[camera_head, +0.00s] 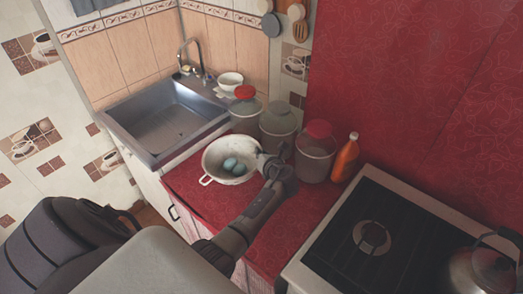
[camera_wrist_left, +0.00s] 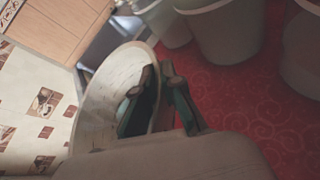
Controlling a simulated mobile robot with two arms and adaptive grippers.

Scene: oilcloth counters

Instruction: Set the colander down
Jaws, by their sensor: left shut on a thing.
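The colander (camera_head: 212,160) is a white bowl with a loop handle on its left side. Two pale blue-green round things (camera_head: 234,166) lie inside it. My left gripper (camera_head: 270,160) is at its right rim and shut on it. In the left wrist view the colander's pale wall (camera_wrist_left: 97,108) passes between the dark fingers (camera_wrist_left: 160,100) of that gripper. The colander is over the red counter (camera_head: 196,205), in front of the jars; I cannot tell whether its base touches. My right gripper is not in view.
A steel sink (camera_head: 165,133) lies left of the colander. Lidded jars (camera_head: 278,122) and an orange bottle (camera_head: 345,157) stand behind and to the right. A stove (camera_head: 385,240) with a kettle (camera_head: 482,270) is at the right. Some red counter is bare in front.

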